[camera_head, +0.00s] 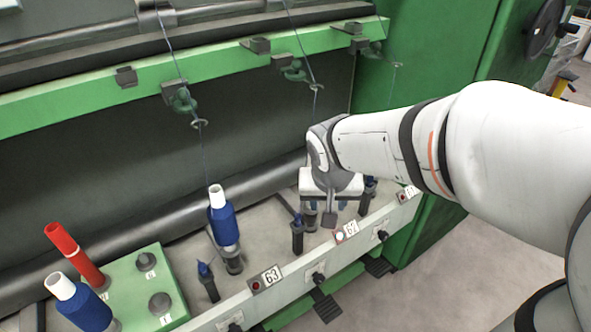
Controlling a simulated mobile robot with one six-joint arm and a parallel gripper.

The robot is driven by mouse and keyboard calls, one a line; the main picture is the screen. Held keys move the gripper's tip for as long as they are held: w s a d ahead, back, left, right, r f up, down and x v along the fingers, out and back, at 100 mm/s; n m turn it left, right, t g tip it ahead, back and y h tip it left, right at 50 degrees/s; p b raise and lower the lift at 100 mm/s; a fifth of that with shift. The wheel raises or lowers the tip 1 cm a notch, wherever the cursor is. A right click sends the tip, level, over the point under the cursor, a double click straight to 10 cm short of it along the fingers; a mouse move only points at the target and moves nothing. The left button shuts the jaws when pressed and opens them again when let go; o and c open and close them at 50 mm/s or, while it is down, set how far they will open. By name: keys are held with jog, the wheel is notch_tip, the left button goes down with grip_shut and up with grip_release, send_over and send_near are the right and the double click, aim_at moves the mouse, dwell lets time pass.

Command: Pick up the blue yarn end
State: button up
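A thin dark bluish yarn strand (314,103) hangs from a green guide (293,72) and passes down behind my wrist. Its lower end is hidden, and I cannot tell whether it is the blue yarn end. My gripper (331,218) points down over the row of spindles near label 62, in front of the strand. The white hand covers part of the spindle there. The fingers are small and partly merge with dark parts behind them, so I cannot tell their opening or whether they touch yarn.
A blue bobbin (223,226) stands on the spindle by label 63, with a strand above it. A green tray (131,284) at lower left has a red bobbin (75,255) and another blue bobbin (82,304) by it. The green rail (220,64) runs above. Open floor lies at lower right.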

jog(key=b, duration=0.2)
send_near(298, 216)
jog(key=f, duration=0.2)
jog(key=shift+t, duration=0.4)
jog(key=b+x, duration=0.1)
jog(key=x, duration=0.6)
jog(key=shift+w+d, duration=0.1)
jog(key=shift+c, duration=0.2)
jog(key=c, duration=0.7)
